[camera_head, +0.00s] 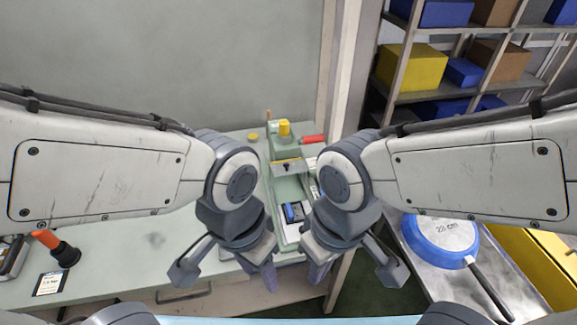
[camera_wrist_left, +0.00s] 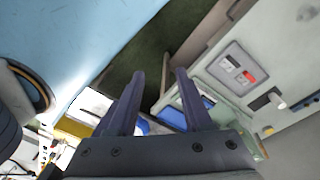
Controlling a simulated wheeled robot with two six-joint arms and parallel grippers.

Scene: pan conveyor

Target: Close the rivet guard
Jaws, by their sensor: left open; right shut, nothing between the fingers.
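A pale green rivet machine (camera_head: 273,150) stands on the bench between my two arms in the head view. It has a yellow cap (camera_head: 284,128) on top, a red handle (camera_head: 312,139) at its right and a grey plate (camera_head: 289,167) across its front. I cannot tell which part is the guard or how it sits. My left gripper (camera_head: 268,275) is in front of the bench, apart from the machine; in the left wrist view (camera_wrist_left: 159,80) its fingers are open and empty. My right gripper (camera_head: 319,272) is shut and empty, beside it. My arms hide the machine's sides.
A blue pan (camera_head: 440,235) lies upside down on the metal surface at the right. A blue item (camera_head: 293,212) lies on the machine's lower bed. Shelves with boxes (camera_head: 412,68) stand behind right. The left bench top is mostly clear.

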